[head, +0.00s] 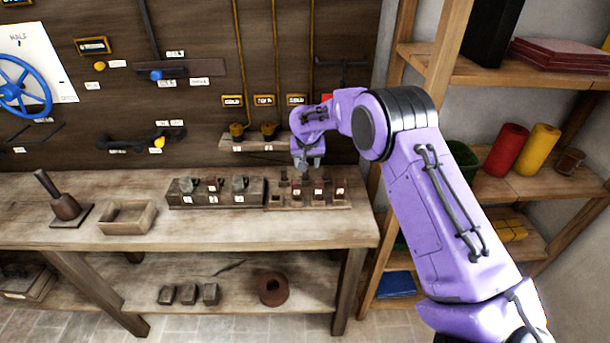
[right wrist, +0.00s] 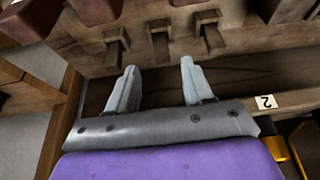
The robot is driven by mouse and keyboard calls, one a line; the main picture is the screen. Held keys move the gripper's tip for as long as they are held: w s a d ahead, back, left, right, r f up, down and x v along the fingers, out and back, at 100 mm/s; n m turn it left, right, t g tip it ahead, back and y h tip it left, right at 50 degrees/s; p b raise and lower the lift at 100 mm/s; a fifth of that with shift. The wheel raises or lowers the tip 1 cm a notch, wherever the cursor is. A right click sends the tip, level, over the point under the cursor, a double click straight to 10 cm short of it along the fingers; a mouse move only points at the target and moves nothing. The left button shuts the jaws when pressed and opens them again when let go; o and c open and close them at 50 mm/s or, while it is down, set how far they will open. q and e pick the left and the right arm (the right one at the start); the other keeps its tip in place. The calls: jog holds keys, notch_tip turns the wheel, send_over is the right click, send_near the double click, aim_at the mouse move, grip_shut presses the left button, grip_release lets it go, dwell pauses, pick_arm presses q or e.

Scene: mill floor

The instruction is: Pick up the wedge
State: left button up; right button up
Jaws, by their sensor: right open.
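My right gripper (head: 308,166) is above the right-hand rack (head: 333,206) on the workbench. In the right wrist view the gripper (right wrist: 160,68) has its two grey fingers apart with nothing between them. Small wooden wedge-like pieces stand in a row beyond the fingertips: a left one (right wrist: 117,44), a middle one (right wrist: 160,42) and a right one (right wrist: 211,34). The middle one lines up with the gap between the fingers. I cannot tell for certain which piece is the wedge, or whether the fingers touch the rack. My left gripper is not in view.
Dark red blocks (head: 318,187) stand on the same rack. A left rack (head: 215,200) holds several pieces beside it. Shelving (head: 475,70) rises at the right. The bench front is clear.

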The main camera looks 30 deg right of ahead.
aim_at(305, 176)
jog(key=p+x, duration=0.2)
jog(key=x, duration=0.3)
jog(key=shift+w+a+f, duration=0.1)
jog(key=shift+a+f, duration=0.05)
jog(key=shift+f, duration=0.1)
jog(key=shift+w+f, duration=0.1)
jog(key=shift+f, duration=0.15)
jog(key=shift+r, duration=0.1)
grip_shut()
